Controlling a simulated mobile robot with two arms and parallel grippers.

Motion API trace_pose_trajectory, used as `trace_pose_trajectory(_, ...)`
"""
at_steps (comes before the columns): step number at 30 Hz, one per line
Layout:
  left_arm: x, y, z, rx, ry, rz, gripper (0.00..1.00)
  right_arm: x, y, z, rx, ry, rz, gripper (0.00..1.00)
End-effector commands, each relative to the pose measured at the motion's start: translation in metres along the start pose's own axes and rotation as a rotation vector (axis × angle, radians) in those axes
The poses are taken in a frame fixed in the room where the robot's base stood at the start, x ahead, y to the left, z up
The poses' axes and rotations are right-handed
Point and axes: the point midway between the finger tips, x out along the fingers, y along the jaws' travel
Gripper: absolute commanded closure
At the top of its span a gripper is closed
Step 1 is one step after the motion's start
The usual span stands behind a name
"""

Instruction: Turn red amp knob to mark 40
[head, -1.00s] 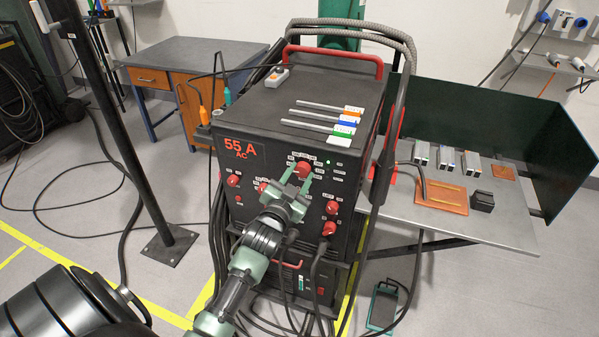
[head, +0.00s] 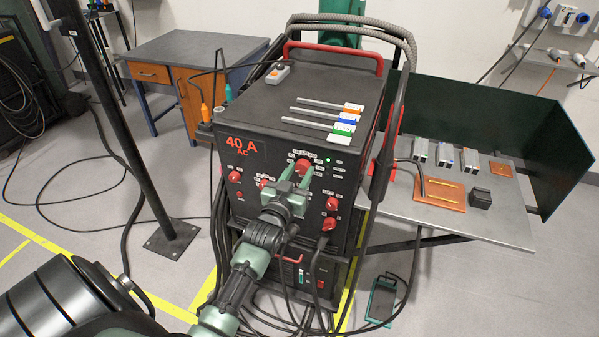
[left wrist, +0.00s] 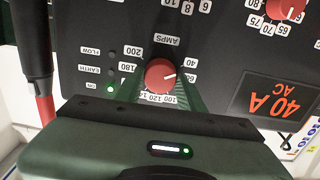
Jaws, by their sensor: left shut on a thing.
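The welding machine's front panel carries the red amp knob (head: 302,167), high on the panel below the top edge. It also shows in the left wrist view (left wrist: 160,73), upside down, under the AMPS label and ringed by numbers. Its white pointer line aims toward the low-number side, to the right in that view. The red display (head: 242,145) reads 40 A AC, also readable in the left wrist view (left wrist: 270,103). My left gripper (head: 294,178) is shut on the amp knob, one green finger on each side. My right gripper is not in view.
Other red knobs (head: 332,203) sit on the same panel. Thick cables (head: 325,260) hang from its lower front. Rods with coloured tags (head: 325,115) lie on top. A metal table (head: 400,205) with a green screen stands at the right.

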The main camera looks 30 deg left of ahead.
Motion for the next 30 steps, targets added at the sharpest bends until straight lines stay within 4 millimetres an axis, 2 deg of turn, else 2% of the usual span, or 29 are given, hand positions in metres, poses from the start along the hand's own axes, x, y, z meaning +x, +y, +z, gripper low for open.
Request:
trace_pose_trajectory(7,0.000,0.000,0.002,-0.001,-0.003,0.000,1.00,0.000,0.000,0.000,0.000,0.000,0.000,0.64)
trace_pose_trajectory(8,0.000,0.000,0.002,-0.001,-0.003,0.000,0.53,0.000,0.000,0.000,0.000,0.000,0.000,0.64)
trace_pose_trajectory(9,0.000,0.000,0.002,-0.001,-0.003,0.000,0.42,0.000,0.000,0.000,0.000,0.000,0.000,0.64)
trace_pose_trajectory(10,0.000,0.000,0.002,-0.001,-0.003,0.000,0.40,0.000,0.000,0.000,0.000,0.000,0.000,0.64)
trace_pose_trajectory(20,-0.003,0.000,0.001,0.001,-0.001,0.000,0.40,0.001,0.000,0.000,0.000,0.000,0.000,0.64)
trace_pose_trajectory(23,-0.013,0.000,0.003,0.001,-0.002,0.000,0.40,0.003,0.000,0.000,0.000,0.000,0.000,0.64)
trace_pose_trajectory(30,-0.054,0.000,0.003,0.000,-0.003,-0.001,0.40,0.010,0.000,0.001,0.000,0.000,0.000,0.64)
